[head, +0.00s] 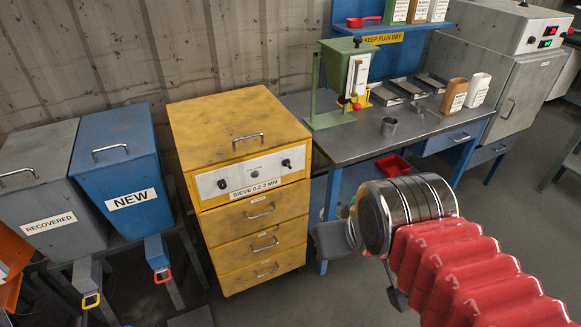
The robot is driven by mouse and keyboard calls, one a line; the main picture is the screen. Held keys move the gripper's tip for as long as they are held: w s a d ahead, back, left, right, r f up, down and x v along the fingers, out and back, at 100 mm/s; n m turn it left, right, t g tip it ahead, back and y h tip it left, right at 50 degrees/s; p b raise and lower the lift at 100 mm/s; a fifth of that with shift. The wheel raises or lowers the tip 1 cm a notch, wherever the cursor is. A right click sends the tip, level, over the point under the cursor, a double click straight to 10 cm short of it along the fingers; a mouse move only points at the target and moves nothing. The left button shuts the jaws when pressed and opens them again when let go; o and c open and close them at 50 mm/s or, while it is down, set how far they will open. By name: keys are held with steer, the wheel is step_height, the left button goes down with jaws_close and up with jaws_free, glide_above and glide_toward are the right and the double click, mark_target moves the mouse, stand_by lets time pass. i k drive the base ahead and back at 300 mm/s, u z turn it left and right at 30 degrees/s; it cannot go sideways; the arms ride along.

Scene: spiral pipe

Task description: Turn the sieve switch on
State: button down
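The sieve (238,125) is a yellow cabinet with a flat top and handle, left of the workbench. Its white front panel (240,178) carries a dark knob on the left (222,184), a dark knob on the right (286,163) and a small round part between them. The label below reads "SIEVE 0.2-2 MM". Which control is the switch, and its position, I cannot tell. My arm comes in from the lower right with red bellows and a metal wrist. My gripper (362,262) is right of the sieve, apart from it, mostly hidden behind the wrist; its opening is unclear.
A blue NEW bin (118,165) and a grey RECOVERED bin (40,185) stand left of the sieve. The workbench (350,140) holds a green hopper (345,75), trays and containers. A grey oven-like cabinet (500,95) stands far right. Floor in front of the sieve looks clear.

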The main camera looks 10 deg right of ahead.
mark_target(286, 162)
steer(key=u, duration=0.05)
steer(key=i, duration=1)
steer(key=u, duration=0.2)
steer(key=k, duration=0.55)
steer(key=u, duration=0.5)
steer(key=k, duration=0.75)
steer(key=u, duration=0.35)
steer(key=i, duration=0.8)
steer(key=u, duration=0.4)
